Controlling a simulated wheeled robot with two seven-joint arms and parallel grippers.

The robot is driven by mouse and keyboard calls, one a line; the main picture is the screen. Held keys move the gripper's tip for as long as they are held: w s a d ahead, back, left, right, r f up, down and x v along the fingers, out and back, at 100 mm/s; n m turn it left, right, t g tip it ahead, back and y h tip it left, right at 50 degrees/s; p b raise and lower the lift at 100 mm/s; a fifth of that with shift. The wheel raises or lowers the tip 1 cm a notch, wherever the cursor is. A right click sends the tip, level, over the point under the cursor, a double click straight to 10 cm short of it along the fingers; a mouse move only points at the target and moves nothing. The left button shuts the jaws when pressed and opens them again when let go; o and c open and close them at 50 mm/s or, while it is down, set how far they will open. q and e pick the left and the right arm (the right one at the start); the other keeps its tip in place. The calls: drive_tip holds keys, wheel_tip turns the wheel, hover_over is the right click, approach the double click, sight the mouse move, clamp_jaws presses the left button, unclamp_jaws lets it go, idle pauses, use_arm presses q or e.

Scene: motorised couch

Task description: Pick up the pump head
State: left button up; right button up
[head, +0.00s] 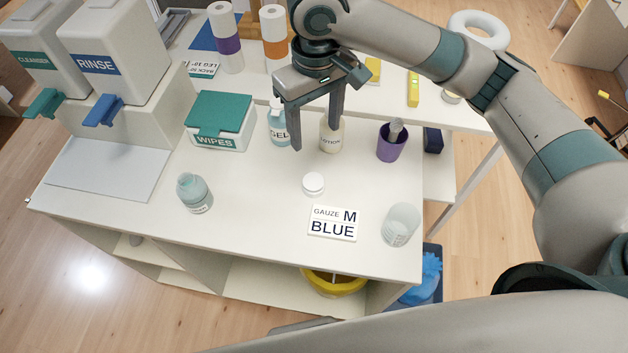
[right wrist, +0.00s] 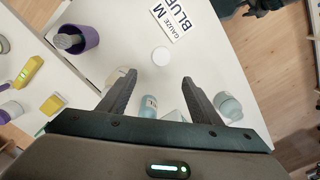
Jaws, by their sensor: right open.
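No part is clearly recognisable as a pump head. A small round white piece (head: 313,184) lies on the white table; it also shows in the right wrist view (right wrist: 161,56). The GEL bottle (head: 278,132) and the LOTION bottle (head: 331,141) stand behind it, partly hidden by my fingers. A grey-teal bottle (head: 193,197) stands at the left. My right gripper (head: 315,138) is open and empty, pointing down above the table in front of these bottles. In the right wrist view its fingers (right wrist: 158,76) have the white piece beyond their tips. My left gripper is not seen.
A GAUZE M BLUE card (head: 333,223), a clear cup (head: 401,225) and a purple cup (head: 391,146) with a grey item stand at right. The WIPES box (head: 221,122) and the CLEANSER and RINSE dispensers (head: 114,51) stand left. The table's middle is mostly clear.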

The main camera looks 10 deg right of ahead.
drive_tip(key=f, duration=0.1)
drive_tip(key=p, duration=0.2)
hover_over(314, 181)
wheel_tip(314, 181, down, 11)
drive_tip(key=shift+w+f, duration=0.1)
drive_tip(key=shift+f, duration=0.1)
idle(0.4)
drive_tip(key=shift+f+p, duration=0.3)
drive_tip(key=shift+p, duration=0.05)
wheel_tip(314, 181, down, 3)
drive_tip(key=shift+f+p, duration=0.1)
drive_tip(key=shift+p, duration=0.55)
drive_tip(key=shift+f, duration=0.6)
